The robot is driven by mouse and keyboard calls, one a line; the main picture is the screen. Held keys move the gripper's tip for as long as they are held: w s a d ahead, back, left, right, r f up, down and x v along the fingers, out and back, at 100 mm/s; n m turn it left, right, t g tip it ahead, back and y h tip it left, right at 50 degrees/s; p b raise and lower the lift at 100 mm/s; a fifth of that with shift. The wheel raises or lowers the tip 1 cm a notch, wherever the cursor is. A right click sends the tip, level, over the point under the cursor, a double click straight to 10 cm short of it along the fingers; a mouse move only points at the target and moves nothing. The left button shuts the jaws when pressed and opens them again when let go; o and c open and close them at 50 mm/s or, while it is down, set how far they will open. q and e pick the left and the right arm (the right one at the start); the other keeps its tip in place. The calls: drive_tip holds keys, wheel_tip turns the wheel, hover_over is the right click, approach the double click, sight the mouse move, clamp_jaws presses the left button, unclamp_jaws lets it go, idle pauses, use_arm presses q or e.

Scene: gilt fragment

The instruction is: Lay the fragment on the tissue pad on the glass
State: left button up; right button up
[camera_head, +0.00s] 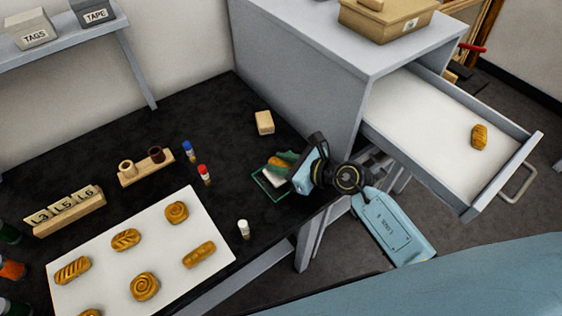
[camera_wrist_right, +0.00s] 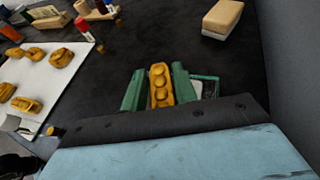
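The gilt fragment (camera_head: 279,162) is a golden, lobed piece between the green fingers of my right gripper (camera_head: 284,160). The right wrist view shows the fragment (camera_wrist_right: 160,86) between both fingers (camera_wrist_right: 157,88), which look closed on its sides. The glass (camera_head: 262,189) is a small green-edged plate on the black table near its right edge. The white tissue pad (camera_head: 274,181) lies on it, partly hidden by my gripper. In the right wrist view the glass (camera_wrist_right: 215,78) shows right of the fingers, mostly covered. Whether the fragment touches the pad is unclear. My left gripper is out of view.
A white board (camera_head: 165,255) with several golden pieces lies at left. A tan block (camera_head: 264,122) and small bottles (camera_head: 204,175) stand nearby. A grey cabinet (camera_head: 345,95) with an open drawer (camera_head: 430,120), holding another golden piece (camera_head: 479,137), stands at right.

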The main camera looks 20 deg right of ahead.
drive_tip(key=shift+o, duration=1.3)
drive_tip(key=shift+r, duration=0.1)
drive_tip(key=shift+s+d+r, duration=0.15)
drive_tip(key=shift+s+d, duration=0.05)
drive_tip(key=v, duration=1.1)
drive_tip(key=shift+s+r+p, duration=0.2)
drive_tip(key=shift+r+p, duration=0.05)
drive_tip(key=shift+p, duration=0.05)
